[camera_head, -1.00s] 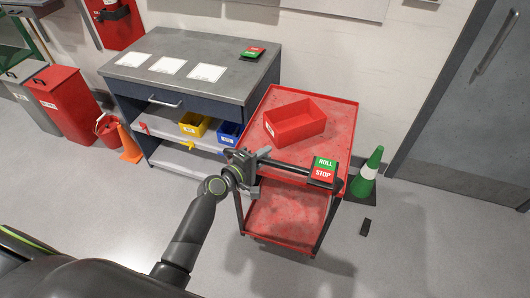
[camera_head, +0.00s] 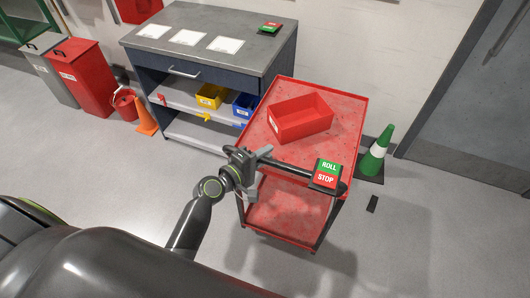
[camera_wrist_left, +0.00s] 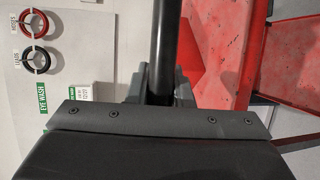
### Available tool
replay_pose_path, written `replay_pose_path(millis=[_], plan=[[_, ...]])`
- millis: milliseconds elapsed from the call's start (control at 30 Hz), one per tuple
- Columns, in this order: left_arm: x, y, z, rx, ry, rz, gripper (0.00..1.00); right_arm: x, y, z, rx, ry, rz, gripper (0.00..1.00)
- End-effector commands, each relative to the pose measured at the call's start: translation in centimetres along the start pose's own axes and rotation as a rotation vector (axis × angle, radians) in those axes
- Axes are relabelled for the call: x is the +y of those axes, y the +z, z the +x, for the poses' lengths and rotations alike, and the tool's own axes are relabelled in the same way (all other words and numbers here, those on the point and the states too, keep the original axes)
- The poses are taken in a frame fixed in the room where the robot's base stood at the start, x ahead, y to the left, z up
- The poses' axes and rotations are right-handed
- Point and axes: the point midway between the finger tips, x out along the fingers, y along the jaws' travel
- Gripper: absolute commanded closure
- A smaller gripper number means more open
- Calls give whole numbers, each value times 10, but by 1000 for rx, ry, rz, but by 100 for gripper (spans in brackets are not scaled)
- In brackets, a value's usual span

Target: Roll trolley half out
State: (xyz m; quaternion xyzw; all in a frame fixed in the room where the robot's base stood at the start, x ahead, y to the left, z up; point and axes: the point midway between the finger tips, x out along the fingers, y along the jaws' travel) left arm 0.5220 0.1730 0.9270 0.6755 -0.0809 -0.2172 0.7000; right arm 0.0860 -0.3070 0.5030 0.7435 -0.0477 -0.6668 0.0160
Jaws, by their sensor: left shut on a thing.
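The red trolley (camera_head: 340,130) stands right of the grey workbench, with a red upper tray and a red lower shelf (camera_head: 285,212). A dark handle bar (camera_head: 290,167) runs along its near edge, with a green and red ROLL/STOP sign (camera_head: 327,173) at its right end. My left gripper (camera_head: 246,168) is shut on the left part of this bar. In the left wrist view, the bar (camera_wrist_left: 165,45) passes between the fingers. An open red bin (camera_head: 300,120) sits on the upper tray. My right gripper is not in view.
The workbench (camera_head: 245,52) holds white sheets and another ROLL/STOP sign (camera_head: 270,28). The near floor is mostly clear.

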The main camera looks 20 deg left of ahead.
Motion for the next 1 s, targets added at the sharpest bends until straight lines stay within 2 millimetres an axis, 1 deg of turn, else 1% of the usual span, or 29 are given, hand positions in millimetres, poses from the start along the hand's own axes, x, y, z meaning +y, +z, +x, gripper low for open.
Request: replay_pose_path(millis=[200,233,367,400,800,867,1000], plan=[[-1,0,0,-1,-2,-1,100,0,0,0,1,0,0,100],[-1,0,0,-1,-2,-1,78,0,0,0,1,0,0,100],[0,0,0,0,-1,0,60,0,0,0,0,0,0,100],[0,0,0,0,-1,0,59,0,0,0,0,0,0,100],[0,0,-1,0,0,0,59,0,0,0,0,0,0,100],[0,0,-4,1,0,1,59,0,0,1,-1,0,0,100],[-2,-1,-21,1,-1,1,59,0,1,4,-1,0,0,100]])
